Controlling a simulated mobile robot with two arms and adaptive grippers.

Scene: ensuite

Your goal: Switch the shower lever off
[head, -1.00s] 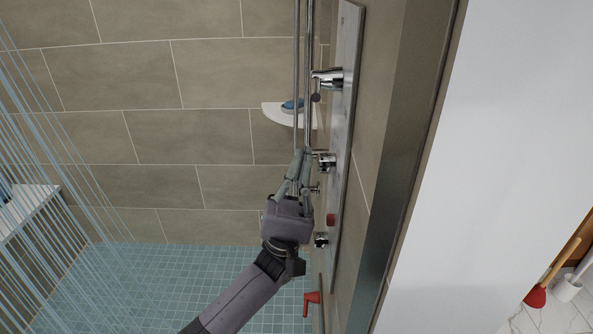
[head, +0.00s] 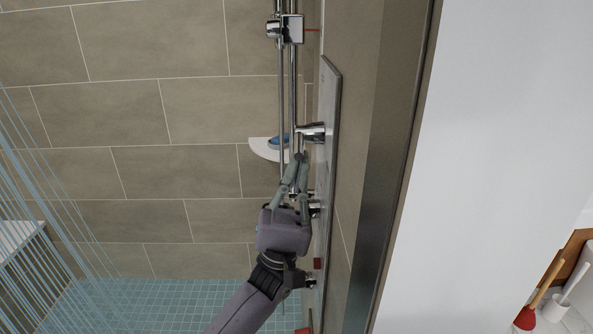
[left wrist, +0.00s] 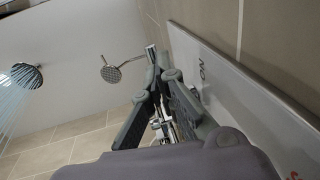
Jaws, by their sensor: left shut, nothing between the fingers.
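A pale control panel (head: 330,170) on the wall carries several chrome controls. The topmost chrome lever (head: 312,131) sticks out to the left. My left gripper (head: 301,158) is shut and empty, pointing up along the panel, with its fingertips just below that lever; I cannot tell whether they touch it. In the left wrist view, the shut fingers (left wrist: 164,72) partly hide chrome parts beyond them, and the panel (left wrist: 240,90) bears lettering that reads "ON". Water streams (head: 45,190) fall at the left. My right gripper is not in view.
Vertical chrome pipes (head: 282,100) run beside the panel. A white corner shelf (head: 262,149) holds a blue item. Shower heads (left wrist: 110,73) hang above in the left wrist view. A white wall (head: 490,130) fills the right. A red plunger (head: 525,318) stands bottom right.

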